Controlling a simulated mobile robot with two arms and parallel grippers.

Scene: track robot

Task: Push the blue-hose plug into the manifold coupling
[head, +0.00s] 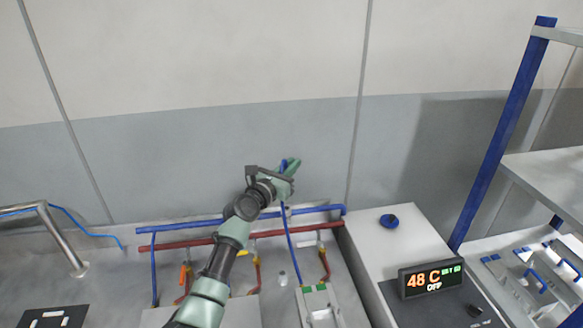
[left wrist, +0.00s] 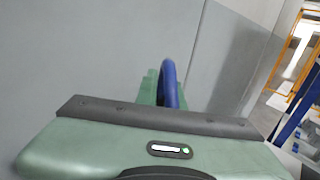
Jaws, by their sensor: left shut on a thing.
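My left gripper (head: 287,168) is raised in front of the grey wall, above the blue and red pipes. It is shut on the blue hose (head: 289,234), which hangs down from it toward the bench. In the left wrist view a blue loop of the hose (left wrist: 169,84) rises beside the green finger. The plug end is hidden by the gripper. I cannot tell which fitting is the manifold coupling; a blue pipe (head: 185,227) and a red pipe (head: 180,243) run along the back of the bench. My right gripper is not in view.
A display reading 48 C (head: 434,279) stands on a white cabinet at the right, with a blue round object (head: 389,220) behind it. A blue-posted shelf (head: 500,140) stands at the right.

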